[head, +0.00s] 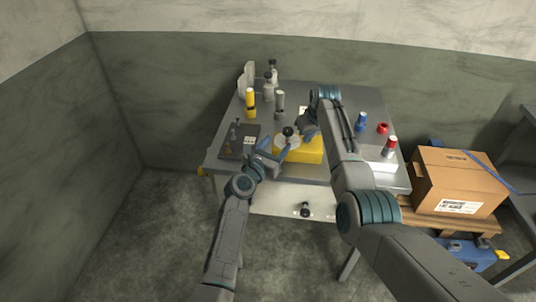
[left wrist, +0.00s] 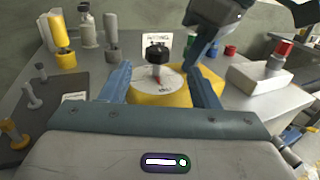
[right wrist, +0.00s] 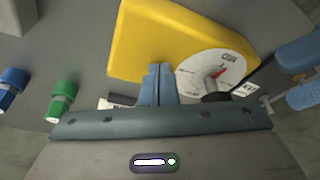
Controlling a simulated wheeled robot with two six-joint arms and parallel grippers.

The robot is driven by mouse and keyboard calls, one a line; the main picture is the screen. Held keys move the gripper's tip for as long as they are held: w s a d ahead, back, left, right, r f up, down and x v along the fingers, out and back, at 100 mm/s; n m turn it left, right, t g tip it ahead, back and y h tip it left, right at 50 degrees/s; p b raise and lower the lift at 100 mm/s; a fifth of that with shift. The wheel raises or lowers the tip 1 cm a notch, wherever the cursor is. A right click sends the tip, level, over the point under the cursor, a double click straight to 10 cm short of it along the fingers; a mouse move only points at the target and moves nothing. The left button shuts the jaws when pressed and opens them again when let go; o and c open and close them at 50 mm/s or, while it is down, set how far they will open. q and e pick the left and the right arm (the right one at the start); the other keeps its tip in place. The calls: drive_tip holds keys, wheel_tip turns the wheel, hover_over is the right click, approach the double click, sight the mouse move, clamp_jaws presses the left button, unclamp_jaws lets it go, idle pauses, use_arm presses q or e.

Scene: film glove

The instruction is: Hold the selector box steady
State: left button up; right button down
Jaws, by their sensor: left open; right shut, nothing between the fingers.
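The selector box is a yellow block (head: 308,151) with a round white dial plate and a black knob (head: 288,132), near the front middle of the table. My left gripper (head: 275,150) is at its left front. In the left wrist view its two blue fingers are open (left wrist: 160,88), with the dial plate (left wrist: 150,82) and yellow body (left wrist: 215,88) showing between and beyond them. My right gripper (head: 303,132) is over the back of the box. In the right wrist view its fingers are shut and empty (right wrist: 158,68), overlapping the box's edge (right wrist: 165,40); I cannot tell if they touch.
Blue (head: 361,122), red (head: 382,128) and red-capped (head: 391,147) items stand at right. A cardboard box (head: 458,180) sits right of the table.

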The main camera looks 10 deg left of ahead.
use_arm(q)
drive_tip(key=v, duration=0.5)
